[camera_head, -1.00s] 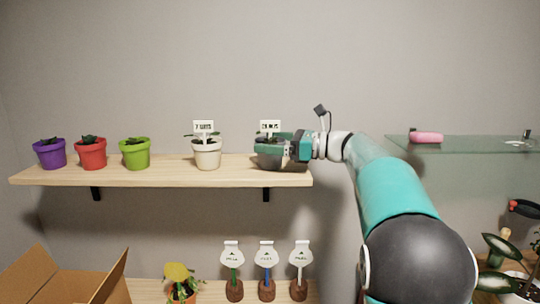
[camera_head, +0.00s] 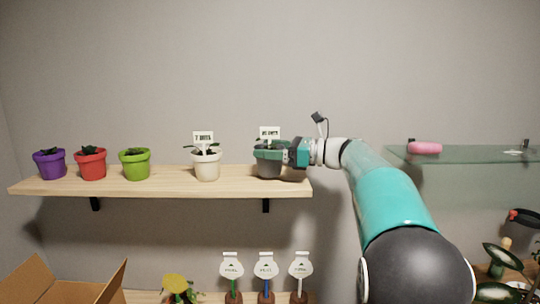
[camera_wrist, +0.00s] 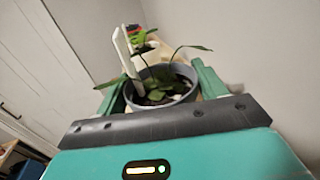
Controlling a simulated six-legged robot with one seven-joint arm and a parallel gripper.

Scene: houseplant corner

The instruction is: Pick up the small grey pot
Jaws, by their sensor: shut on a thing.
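The small grey pot (camera_head: 268,168) is at the right end of the upper wooden shelf, with a green plant and a white label in it. In the head view my gripper (camera_head: 272,153) reaches it from the right and is shut on it near its rim. In the wrist view the grey pot (camera_wrist: 163,86) sits between my two green fingers (camera_wrist: 160,92), with its leaves and white label rising above. The pot looks upright. I cannot tell whether its base touches the shelf.
A white pot (camera_head: 206,165) with a label stands left of the grey one. Green (camera_head: 135,164), red (camera_head: 91,164) and purple (camera_head: 50,164) pots stand farther left on the wooden shelf (camera_head: 170,182). A glass shelf (camera_head: 465,155) with a pink object (camera_head: 425,148) is at the right.

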